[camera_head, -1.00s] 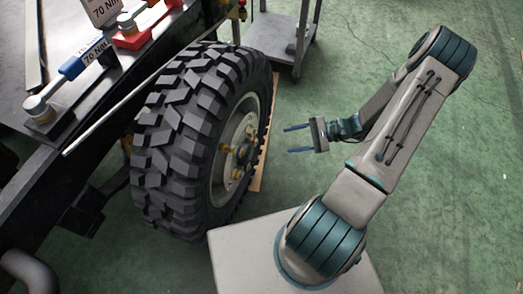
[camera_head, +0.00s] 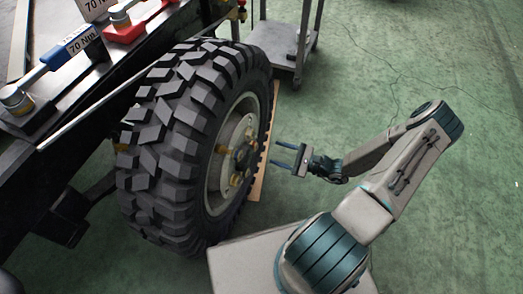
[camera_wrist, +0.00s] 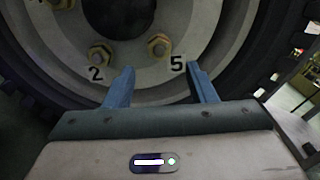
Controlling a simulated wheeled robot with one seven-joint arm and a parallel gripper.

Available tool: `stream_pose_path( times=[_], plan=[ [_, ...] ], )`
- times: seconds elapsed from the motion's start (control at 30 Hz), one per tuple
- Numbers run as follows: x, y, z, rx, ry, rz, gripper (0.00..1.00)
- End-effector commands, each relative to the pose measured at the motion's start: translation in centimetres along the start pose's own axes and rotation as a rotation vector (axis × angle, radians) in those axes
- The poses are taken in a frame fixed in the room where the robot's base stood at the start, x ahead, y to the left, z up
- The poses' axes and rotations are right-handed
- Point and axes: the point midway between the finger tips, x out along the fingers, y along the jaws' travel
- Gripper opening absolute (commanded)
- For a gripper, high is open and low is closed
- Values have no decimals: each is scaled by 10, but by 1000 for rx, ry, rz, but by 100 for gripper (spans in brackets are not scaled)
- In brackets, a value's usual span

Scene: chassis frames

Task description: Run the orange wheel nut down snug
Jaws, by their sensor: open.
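The big black wheel (camera_head: 185,135) carries a pale hub with several brass-orange nuts, one low on the hub (camera_head: 236,180). In the wrist view two hex nuts show clearly: one beside the number 2 (camera_wrist: 99,54) and one beside the number 5 (camera_wrist: 160,45). All look a similar brass-orange, so I cannot tell which is the task's nut. My gripper (camera_head: 277,154) is open and empty, to the right of the hub and apart from it. In the wrist view its blue fingers (camera_wrist: 160,68) point at the hub, with the number 5 nut beyond the gap between them.
A grey cart (camera_head: 285,40) stands behind the wheel. The green floor to the right is clear.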

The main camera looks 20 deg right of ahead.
Motion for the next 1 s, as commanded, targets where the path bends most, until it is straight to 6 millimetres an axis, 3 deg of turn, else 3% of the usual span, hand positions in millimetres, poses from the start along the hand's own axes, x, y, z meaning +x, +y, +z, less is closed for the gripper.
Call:
stream_pose_path(
  times=[0.1,0.3,0.5,0.77,0.93,1.0],
  plan=[
    [26,2,-2,1,-2,2,51],
    [56,1,-2,0,0,1,51],
    [68,1,0,1,1,1,51],
    [69,0,0,0,1,1,51],
    [69,0,0,0,1,1,6],
    [69,0,0,0,1,0,6]
  ],
)
